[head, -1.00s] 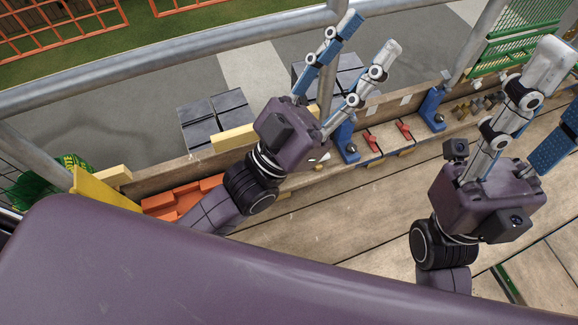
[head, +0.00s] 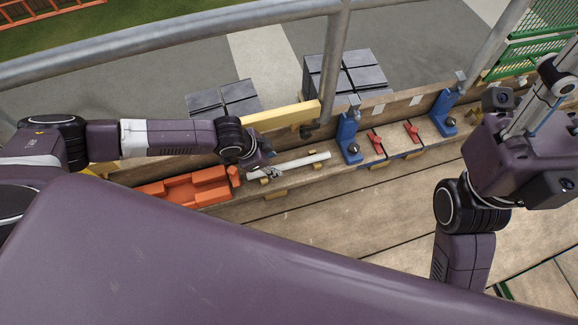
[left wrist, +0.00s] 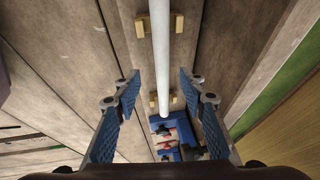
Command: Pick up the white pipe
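The white pipe (head: 305,160) lies on a narrow plank along the scaffold edge in the head view. In the left wrist view the pipe (left wrist: 162,50) runs down the picture's middle across small wooden supports (left wrist: 145,25). My left gripper (head: 268,172) is at the pipe's left end in the head view, its fingers small and partly hidden. The left wrist view shows this gripper (left wrist: 157,75) open, one blue-padded finger on each side of the pipe, nothing held. My right gripper (head: 558,88) is at the right edge, cut off by the frame.
Orange parts (head: 185,188) lie left of the pipe. Blue clamps (head: 349,140) and red-handled pieces (head: 411,133) stand right of it. A metal post (head: 331,65) and rail pass behind. Stacked grey tiles (head: 345,75) are beyond. The floor boards in front are clear.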

